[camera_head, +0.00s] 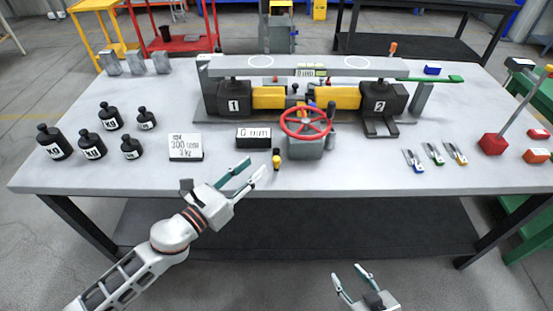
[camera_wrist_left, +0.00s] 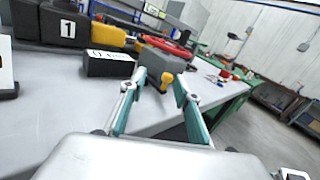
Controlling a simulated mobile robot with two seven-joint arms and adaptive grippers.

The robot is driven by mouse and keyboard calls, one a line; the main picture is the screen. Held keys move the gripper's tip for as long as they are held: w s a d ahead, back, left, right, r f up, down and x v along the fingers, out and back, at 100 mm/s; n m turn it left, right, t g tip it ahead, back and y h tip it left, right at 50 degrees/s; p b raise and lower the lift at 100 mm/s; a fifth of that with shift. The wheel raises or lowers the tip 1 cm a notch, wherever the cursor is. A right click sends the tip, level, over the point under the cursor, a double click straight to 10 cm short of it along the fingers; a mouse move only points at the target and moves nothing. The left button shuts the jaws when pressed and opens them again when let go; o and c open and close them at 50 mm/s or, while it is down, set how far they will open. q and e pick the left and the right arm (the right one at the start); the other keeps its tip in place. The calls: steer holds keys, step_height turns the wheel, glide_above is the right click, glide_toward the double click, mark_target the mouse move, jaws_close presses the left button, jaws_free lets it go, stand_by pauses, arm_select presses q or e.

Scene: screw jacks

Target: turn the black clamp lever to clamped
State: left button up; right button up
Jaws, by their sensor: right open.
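A screw jack unit (camera_head: 300,72) with blocks marked 1 and 2 and yellow parts stands on the table. A red handwheel (camera_head: 306,121) sits on its grey gearbox (camera_head: 305,149). A small dark upright piece (camera_head: 331,108) beside the wheel may be the black clamp lever; I cannot tell its setting. My left gripper (camera_head: 257,167) is open near the yellow knob; in the left wrist view the knob (camera_wrist_left: 166,81) shows between the fingertips, with nothing gripped. My right gripper (camera_head: 347,271) is open and empty, in front of the table.
Several black weights (camera_head: 92,146) stand at left. A sign (camera_head: 186,147) and a "0 mm" display (camera_head: 253,137) stand near my left gripper. The table's (camera_head: 375,172) front right area is clear.

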mark_target(276, 158)
arm_select(q)
steer(key=m, duration=0.1)
steer(key=d+f+m+g+h, duration=0.1)
steer(key=shift+s+d+f+m, duration=0.1)
steer(key=shift+s+d+m, duration=0.15)
steer(key=shift+m, duration=0.15)
steer(key=shift+w+d, duration=0.2)
steer(key=shift+d, duration=0.05)
steer(key=x, duration=0.7)
steer(key=shift+p, duration=0.4)
jaws_close()
